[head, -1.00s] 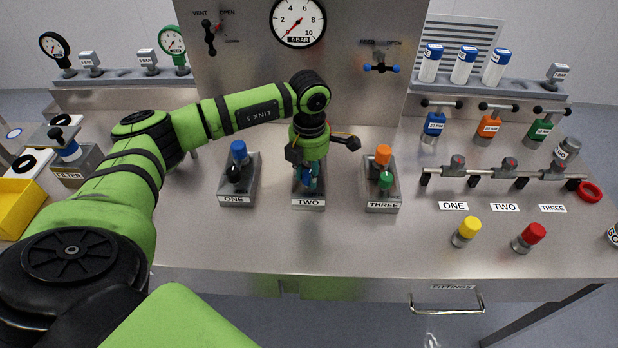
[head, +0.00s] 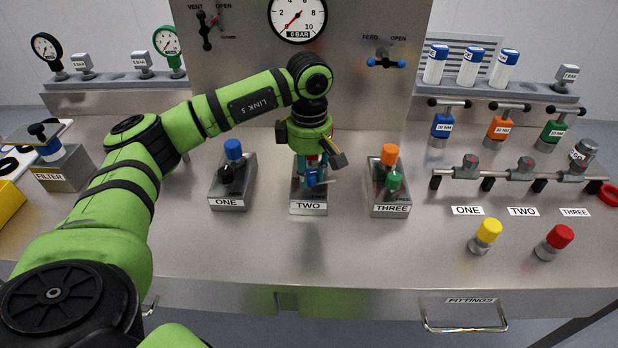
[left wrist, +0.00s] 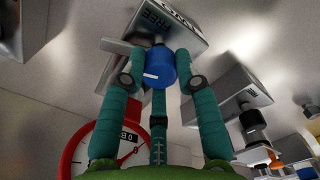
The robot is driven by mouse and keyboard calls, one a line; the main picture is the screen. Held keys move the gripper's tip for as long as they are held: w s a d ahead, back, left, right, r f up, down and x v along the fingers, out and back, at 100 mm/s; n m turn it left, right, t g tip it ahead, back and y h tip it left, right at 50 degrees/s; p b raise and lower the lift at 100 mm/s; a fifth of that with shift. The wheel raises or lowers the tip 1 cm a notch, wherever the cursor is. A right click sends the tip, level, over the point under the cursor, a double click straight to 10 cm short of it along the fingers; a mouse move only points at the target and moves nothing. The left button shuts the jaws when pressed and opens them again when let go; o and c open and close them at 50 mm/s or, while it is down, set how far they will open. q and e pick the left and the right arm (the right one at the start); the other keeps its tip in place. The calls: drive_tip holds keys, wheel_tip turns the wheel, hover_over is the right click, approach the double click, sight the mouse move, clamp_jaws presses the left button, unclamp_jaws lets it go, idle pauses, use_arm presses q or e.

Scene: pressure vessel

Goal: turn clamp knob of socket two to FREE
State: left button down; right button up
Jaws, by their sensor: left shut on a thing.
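Socket two's grey block (head: 309,208) stands mid-bench with its TWO label facing me. My left gripper (head: 312,182) reaches down over it from above. The knob sits at the block, which carries the words TWO and FREE (left wrist: 152,22), seen upside down. I cannot tell whether the white mark lines up with FREE. The fingers hide much of the block in the head view. My right gripper is not in view.
Socket one (head: 231,190), with blue and black tops, stands to the left. Socket three (head: 389,190), with orange and green tops, stands close on the right. The panel gauge (head: 297,14) is behind. The bench in front of the sockets is clear.

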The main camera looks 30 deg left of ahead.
sight(309, 173)
use_arm(q)
drive_tip(key=shift+f+m+b, duration=0.1)
drive_tip(key=shift+m+b, duration=0.7)
drive_tip(key=shift+m, duration=0.9)
drive_tip(key=c, duration=0.9)
unclamp_jaws()
drive_tip(key=shift+r, duration=0.3)
wheel_tip(309, 173, up, 12)
drive_tip(key=shift+f, duration=0.25)
